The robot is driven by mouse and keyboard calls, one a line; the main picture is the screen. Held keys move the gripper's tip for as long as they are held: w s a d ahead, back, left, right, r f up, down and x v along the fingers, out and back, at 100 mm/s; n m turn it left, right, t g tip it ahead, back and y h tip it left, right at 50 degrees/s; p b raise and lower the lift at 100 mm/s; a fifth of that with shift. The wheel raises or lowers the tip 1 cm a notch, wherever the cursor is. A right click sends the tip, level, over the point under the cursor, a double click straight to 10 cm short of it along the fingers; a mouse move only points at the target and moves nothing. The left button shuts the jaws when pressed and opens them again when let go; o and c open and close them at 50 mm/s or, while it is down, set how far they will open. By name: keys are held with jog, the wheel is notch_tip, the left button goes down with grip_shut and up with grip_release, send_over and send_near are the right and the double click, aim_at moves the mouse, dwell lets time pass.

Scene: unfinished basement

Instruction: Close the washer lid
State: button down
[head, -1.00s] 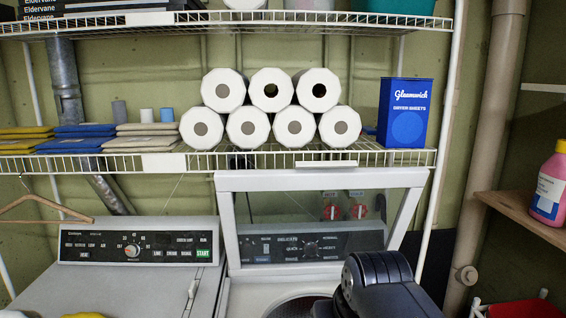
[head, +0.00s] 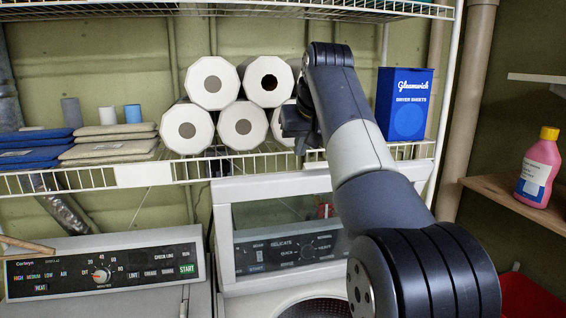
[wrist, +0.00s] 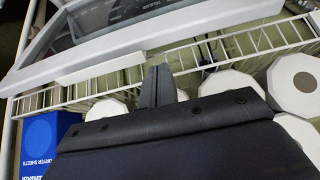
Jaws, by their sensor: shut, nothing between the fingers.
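The washer lid (head: 262,187), a white frame with a clear window, stands raised at the back of the washer (head: 245,303). The washer's control panel shows through the window, and the round drum opening (head: 315,308) is uncovered below. My arm crosses in front of the lid's right side and hides part of it. My gripper (head: 298,125) is up at the wire shelf, above the lid's top edge, in front of the paper rolls. In the wrist view my gripper (wrist: 158,86) is shut and empty, with the lid frame (wrist: 165,35) beyond its tips, apart from them.
The wire shelf (head: 95,180) holds paper rolls (head: 210,83), folded cloths (head: 110,142) and a blue dryer sheets box (head: 405,102), close around my gripper. A dryer (head: 105,270) stands left. A pink bottle (head: 539,168) sits on a side shelf at right.

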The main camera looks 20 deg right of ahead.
aim_at(292, 174)
jog(key=x, duration=0.6)
jog(key=w+x, duration=0.1)
jog(key=x, duration=0.3)
jog(key=shift+r, duration=0.45)
jog(key=shift+s+f, duration=0.1)
